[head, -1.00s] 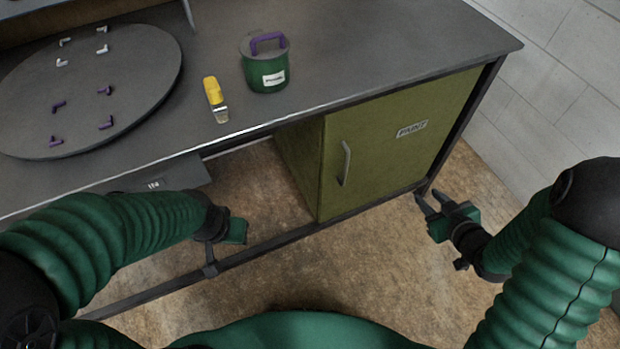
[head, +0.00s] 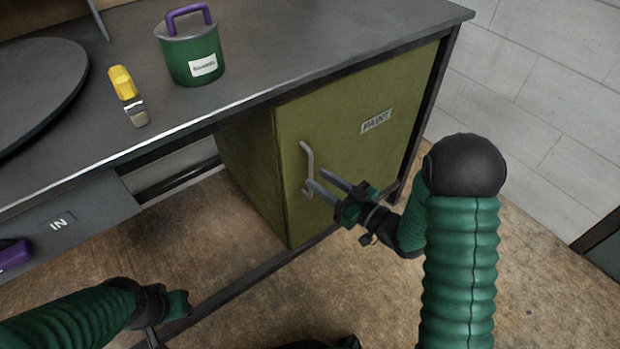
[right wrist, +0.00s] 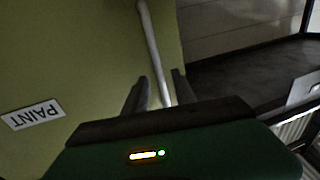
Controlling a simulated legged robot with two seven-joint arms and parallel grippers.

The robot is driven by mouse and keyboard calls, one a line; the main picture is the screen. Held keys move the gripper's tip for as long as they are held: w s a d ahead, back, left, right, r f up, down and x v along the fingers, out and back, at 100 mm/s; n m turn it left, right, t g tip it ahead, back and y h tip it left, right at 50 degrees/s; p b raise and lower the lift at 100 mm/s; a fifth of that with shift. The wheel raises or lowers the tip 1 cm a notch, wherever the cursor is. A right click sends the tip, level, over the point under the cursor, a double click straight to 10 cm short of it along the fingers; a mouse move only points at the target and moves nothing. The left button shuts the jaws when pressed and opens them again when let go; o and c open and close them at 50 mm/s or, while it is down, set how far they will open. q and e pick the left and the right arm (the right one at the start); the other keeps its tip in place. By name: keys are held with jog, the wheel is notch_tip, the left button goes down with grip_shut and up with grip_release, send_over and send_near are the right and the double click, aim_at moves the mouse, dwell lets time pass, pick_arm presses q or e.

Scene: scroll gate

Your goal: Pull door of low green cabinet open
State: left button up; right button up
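The low green cabinet (head: 345,150) stands under the bench, and its front door with the PAINT label (head: 377,121) looks closed. The grey bar handle (head: 306,160) is upright on the door's left side. My right gripper (head: 316,180) is open at the lower part of this handle. In the right wrist view the handle (right wrist: 152,45) runs down between the two open fingers (right wrist: 160,88). I cannot tell whether they touch it. My left gripper (head: 176,305) is low at the left, away from the cabinet, and its fingers do not show clearly.
On the bench top (head: 300,45) are a green pot (head: 192,55) with a purple handle, a yellow-handled tool (head: 127,95) and a round dark disc (head: 35,80). An IN-labelled grey part (head: 60,222) hangs under the bench edge. The brown floor (head: 520,290) at the right is open.

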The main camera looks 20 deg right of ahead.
jog(key=shift+b+x, duration=0.35)
jog(key=shift+x, duration=1.65)
grip_shut()
